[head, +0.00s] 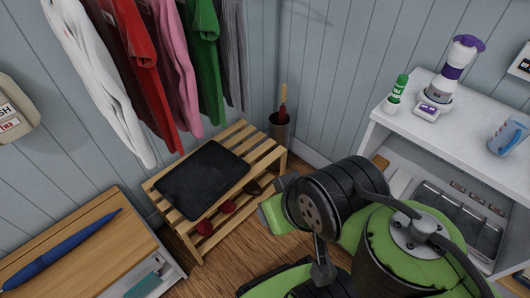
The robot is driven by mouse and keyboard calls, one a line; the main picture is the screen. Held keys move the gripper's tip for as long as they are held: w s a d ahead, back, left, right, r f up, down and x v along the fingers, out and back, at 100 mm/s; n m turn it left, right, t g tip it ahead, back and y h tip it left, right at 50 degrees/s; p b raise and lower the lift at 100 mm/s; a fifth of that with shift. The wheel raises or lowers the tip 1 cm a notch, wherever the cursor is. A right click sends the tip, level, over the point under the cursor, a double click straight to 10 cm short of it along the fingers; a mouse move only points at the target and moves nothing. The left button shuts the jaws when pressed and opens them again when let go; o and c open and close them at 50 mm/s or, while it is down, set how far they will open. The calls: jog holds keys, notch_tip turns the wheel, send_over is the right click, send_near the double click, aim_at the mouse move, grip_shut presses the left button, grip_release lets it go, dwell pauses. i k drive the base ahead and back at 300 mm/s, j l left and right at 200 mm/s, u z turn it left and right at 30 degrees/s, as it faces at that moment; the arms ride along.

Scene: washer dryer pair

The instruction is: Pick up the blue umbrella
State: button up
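A long, thin blue object that looks like the folded blue umbrella (62,252) lies flat on the wooden top of a low cabinet (110,229) at the lower left. It lies slantwise, with one pointed end up and to the right and the other near the left picture edge. Nothing covers it. My green and black arm fills the lower middle and right, well apart from the umbrella. I cannot make out my gripper's fingers in this view.
A slatted wooden rack (262,153) with a dark tray (203,179) stands right of the cabinet. Clothes (168,65) hang above it. A dark bin (281,130) stands in the corner. A white shelf unit (455,131) with bottles stands right. Wooden floor shows between rack and arm.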

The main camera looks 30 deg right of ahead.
aim_at(43, 262)
jog(key=u, duration=1.8)
jog(key=i+j, duration=0.4)
jog(key=i+j+z, duration=0.1)
jog(key=i+j, duration=0.25)
jog(key=i+j+z, duration=0.1)
jog(key=i+j, duration=0.3)
jog(key=j, duration=0.2)
jog(key=i+j, duration=0.35)
jog(key=j, duration=0.15)
jog(key=i+j+z, duration=0.1)
jog(key=i+j, duration=0.25)
jog(key=j, duration=0.15)
